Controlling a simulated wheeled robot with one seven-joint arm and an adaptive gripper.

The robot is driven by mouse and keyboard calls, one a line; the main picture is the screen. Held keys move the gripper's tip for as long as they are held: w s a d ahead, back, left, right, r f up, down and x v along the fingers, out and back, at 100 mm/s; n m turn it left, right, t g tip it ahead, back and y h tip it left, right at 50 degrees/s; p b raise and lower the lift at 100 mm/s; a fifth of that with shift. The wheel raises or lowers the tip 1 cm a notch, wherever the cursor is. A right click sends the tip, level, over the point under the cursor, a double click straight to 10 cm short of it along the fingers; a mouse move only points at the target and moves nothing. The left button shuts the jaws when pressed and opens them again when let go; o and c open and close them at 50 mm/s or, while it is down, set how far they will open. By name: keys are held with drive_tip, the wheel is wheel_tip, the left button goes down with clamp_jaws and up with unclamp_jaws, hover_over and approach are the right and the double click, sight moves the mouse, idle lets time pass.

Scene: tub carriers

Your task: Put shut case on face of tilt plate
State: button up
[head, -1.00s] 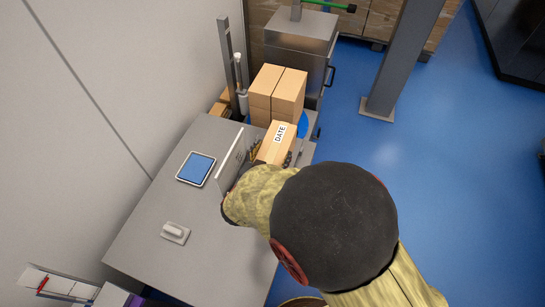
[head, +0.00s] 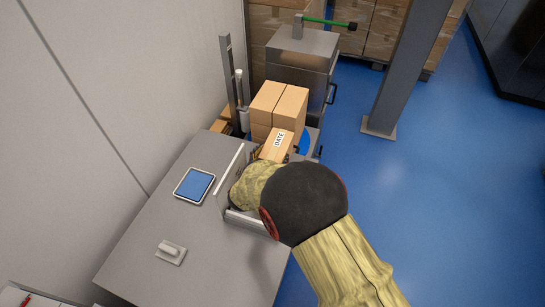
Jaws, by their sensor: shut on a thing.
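The shut case is a tan carton (head: 272,153) with a white DATE label, at the far end of the grey table. My gripper (head: 274,158) is mostly hidden behind my dark, round wrist joint and tan-sleeved arm. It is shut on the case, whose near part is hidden. Whether the case touches anything below cannot be told. A thin plate with a pale upper edge (head: 229,169) stands to the left of my arm, and a metal rail (head: 245,222) shows below it. These may belong to the tilt plate, but its face is mostly hidden.
Stacked cartons (head: 280,105) stand just behind the case, with a grey post (head: 228,80) to their left. A tablet (head: 194,185) and a small white-handled item (head: 171,252) lie on the grey table (head: 215,265). A metal cabinet (head: 303,60) stands behind. Blue floor is open at right.

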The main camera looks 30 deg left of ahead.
drive_tip(key=shift+w+a+f, duration=0.25)
drive_tip(key=shift+w, duration=0.15)
drive_tip(key=shift+f+b, duration=0.8)
drive_tip(key=shift+f, duration=0.65)
drive_tip(key=shift+f, duration=0.1)
drive_tip(key=o, duration=2.1)
drive_tip(key=shift+s+d+f, duration=0.1)
drive_tip(key=shift+f, duration=0.15)
drive_tip(key=shift+r, duration=0.15)
drive_tip(key=p+v, duration=0.2)
drive_tip(key=v, duration=1)
drive_tip(key=shift+p, duration=0.35)
